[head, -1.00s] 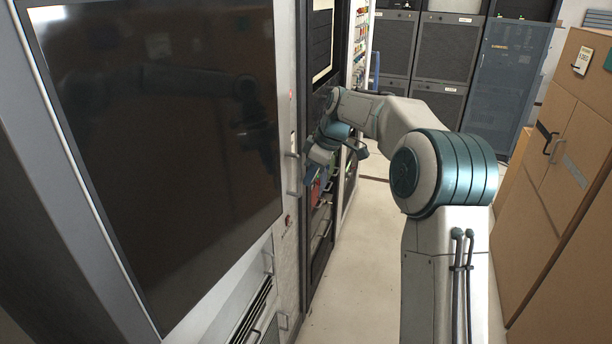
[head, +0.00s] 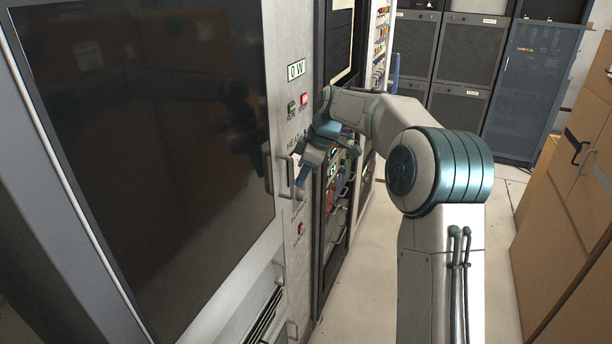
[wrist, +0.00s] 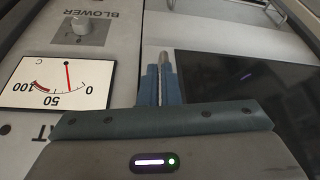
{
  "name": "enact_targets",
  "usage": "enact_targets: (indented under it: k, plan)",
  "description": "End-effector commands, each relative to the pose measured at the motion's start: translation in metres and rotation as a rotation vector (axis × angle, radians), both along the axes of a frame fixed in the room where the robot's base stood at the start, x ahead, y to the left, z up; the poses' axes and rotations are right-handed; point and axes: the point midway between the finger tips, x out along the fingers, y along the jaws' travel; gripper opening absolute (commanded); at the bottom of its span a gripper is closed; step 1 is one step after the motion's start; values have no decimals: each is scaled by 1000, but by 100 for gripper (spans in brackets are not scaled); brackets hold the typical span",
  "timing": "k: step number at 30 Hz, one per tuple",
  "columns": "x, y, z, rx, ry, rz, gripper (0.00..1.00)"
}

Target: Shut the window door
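The window door (head: 150,150) is a large dark glass panel in a light frame, filling the left of the head view. A slim metal handle (head: 290,180) stands upright at its right side. My gripper (head: 301,181) is at this handle. In the wrist view the two blue fingers of my gripper (wrist: 161,84) are close together with a grey bar (wrist: 163,59) between their tips, which looks like the handle. The dark glass (wrist: 245,85) lies right of the fingers there. How far the door stands ajar is hard to tell.
A pale panel with a red button (head: 304,100) adjoins the door; its gauge (wrist: 58,82) and blower knob (wrist: 82,24) show in the wrist view. Dark racks (head: 465,60) stand behind. Brown cabinets (head: 575,190) line the right. The aisle floor (head: 365,270) between is clear.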

Motion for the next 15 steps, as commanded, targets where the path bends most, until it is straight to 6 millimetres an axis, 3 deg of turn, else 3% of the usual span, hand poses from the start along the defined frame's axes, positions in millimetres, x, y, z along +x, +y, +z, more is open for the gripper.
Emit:
enact_targets:
  k: [1, 4, 10, 15]
  plan:
    - [0, 8, 4, 14, -10, 9, 0]
    - [-2, 1, 4, 13, -10, 10, 0]
    - [-10, -40, 1, 6, -5, 5, 0]
    - [-13, -54, 44, 5, -10, 6, 0]
